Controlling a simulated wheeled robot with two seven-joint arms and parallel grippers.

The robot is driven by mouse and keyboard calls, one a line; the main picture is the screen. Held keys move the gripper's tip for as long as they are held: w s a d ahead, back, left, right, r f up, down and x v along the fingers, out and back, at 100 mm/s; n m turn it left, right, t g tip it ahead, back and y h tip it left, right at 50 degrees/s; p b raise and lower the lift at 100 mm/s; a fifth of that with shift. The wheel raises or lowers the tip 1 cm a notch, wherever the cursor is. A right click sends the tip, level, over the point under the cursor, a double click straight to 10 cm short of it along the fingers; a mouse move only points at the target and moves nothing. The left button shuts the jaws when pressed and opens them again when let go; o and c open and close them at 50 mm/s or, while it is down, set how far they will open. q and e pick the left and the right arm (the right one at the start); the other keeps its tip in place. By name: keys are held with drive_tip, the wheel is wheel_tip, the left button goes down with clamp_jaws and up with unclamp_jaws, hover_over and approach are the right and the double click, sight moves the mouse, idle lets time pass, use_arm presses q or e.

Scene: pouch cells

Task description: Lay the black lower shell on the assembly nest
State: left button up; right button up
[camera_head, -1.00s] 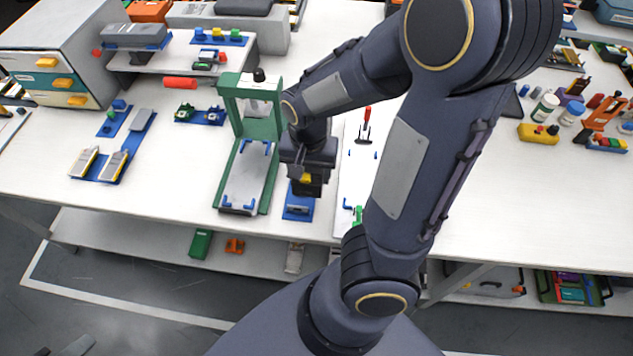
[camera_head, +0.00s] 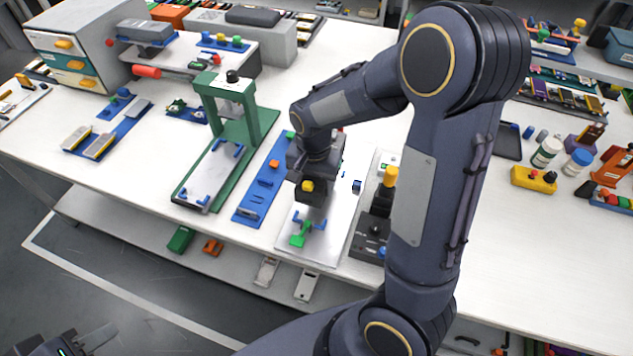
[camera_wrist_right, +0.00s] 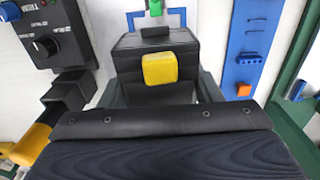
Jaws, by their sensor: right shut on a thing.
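The assembly nest (camera_head: 328,238) is a pale grey plate with blue corner pieces and a green clamp at its front end. My right gripper (camera_head: 311,188) is over this plate, pointing down and shut on the black lower shell (camera_wrist_right: 133,58). In the right wrist view the dark shell lies between the fingers, with a yellow block in front of it. A blue bracket and the green clamp show just beyond it. I cannot tell whether the shell touches the plate. My left gripper (camera_head: 82,342) is at the bottom left of the head view, away from the table; its jaws are unclear.
A blue tray (camera_head: 247,212) with an orange block lies left of the nest. A green press frame (camera_head: 255,128) stands further left. A black control box (camera_head: 368,238) with knobs and a yellow-topped post (camera_head: 390,177) stand close on the right.

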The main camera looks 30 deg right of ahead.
drive_tip(key=shift+f, duration=0.1)
drive_tip(key=b, duration=0.4)
hover_over(315, 209)
wheel_tip(315, 209, down, 5)
drive_tip(key=shift+f, duration=0.15)
drive_tip(key=shift+f+b, duration=0.15)
drive_tip(key=shift+b, duration=0.15)
idle(1.3)
drive_tip(key=shift+f+b, duration=0.65)
drive_tip(key=shift+f, duration=0.4)
drive_tip(key=o, duration=1.1)
